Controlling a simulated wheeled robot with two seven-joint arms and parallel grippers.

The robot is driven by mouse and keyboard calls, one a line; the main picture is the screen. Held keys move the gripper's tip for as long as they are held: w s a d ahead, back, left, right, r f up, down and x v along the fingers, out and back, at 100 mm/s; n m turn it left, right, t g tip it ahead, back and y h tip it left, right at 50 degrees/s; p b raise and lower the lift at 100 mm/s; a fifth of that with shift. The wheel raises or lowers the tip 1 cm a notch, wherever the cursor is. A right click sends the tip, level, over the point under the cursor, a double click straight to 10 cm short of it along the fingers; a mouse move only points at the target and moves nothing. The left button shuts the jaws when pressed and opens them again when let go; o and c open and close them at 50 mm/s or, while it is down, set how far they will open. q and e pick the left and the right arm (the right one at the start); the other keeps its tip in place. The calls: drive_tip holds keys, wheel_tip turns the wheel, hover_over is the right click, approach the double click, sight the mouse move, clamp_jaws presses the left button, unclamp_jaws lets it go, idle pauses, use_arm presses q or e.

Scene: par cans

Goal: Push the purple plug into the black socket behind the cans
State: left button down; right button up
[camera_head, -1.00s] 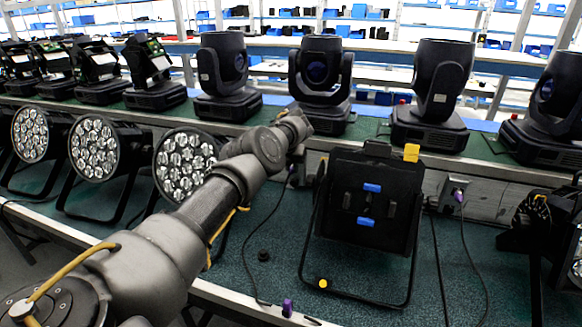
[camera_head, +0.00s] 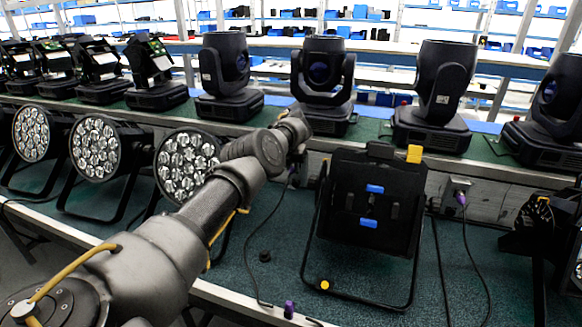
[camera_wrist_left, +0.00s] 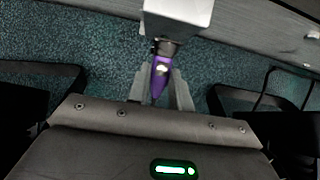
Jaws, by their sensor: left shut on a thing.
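My left gripper (camera_wrist_left: 167,74) is shut on a purple plug (camera_wrist_left: 160,80) in the left wrist view. The plug's front end is right at the face of a pale grey socket box (camera_wrist_left: 178,12); I cannot tell how deep it sits, and the black opening is hidden. In the head view my left arm reaches over the bench and hides most of its gripper and the held plug. Another purple plug (camera_head: 461,198) sits in a grey socket box (camera_head: 447,187) at the right. A third purple piece (camera_head: 288,309) lies near the front edge. My right gripper is out of view.
A black par can (camera_head: 368,210) seen from behind stands right of my arm. Lens-faced par cans (camera_head: 98,148) stand at left. Moving-head lights (camera_head: 323,85) line the raised shelf behind. Loose black cables (camera_head: 471,255) lie on the green bench top (camera_head: 235,255).

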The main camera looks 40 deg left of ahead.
use_arm(q)
drive_tip(key=shift+w+a+f, duration=0.1)
drive_tip(key=shift+a, duration=0.25)
